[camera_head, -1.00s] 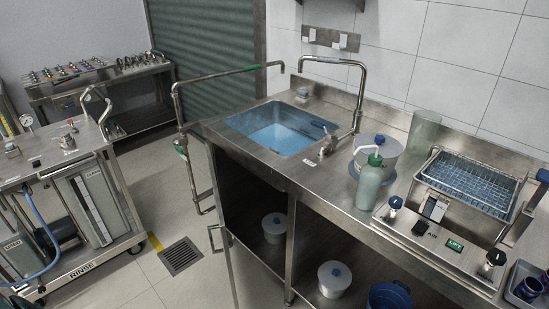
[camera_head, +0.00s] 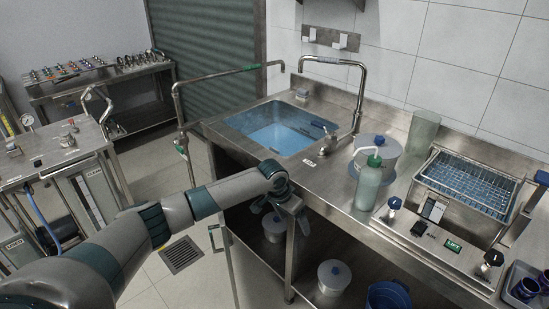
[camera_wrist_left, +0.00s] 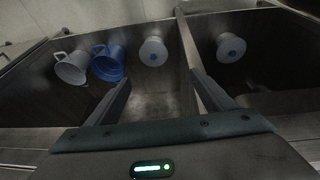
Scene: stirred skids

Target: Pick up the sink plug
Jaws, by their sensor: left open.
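I cannot make out the sink plug for certain. The sink (camera_head: 235,121) at the back of the steel counter holds blue-tinted water, and a small dark blue shape (camera_head: 324,127) shows at its right inner wall; I cannot tell what it is. My left gripper (camera_head: 284,216) is at the counter's front edge, in front of the sink and pointing at the cupboard space below. In the left wrist view the gripper (camera_wrist_left: 160,88) is open, with nothing between its fingers. My right gripper is out of view.
Lidded white pots (camera_head: 334,277) and a blue bucket (camera_head: 388,297) stand on the shelf under the counter. A tap (camera_head: 361,85), a soap bottle (camera_head: 369,184) and a wire basket (camera_head: 470,185) stand above. A trolley (camera_head: 75,160) is at left; a pipe rail (camera_head: 183,140) stands left of the sink.

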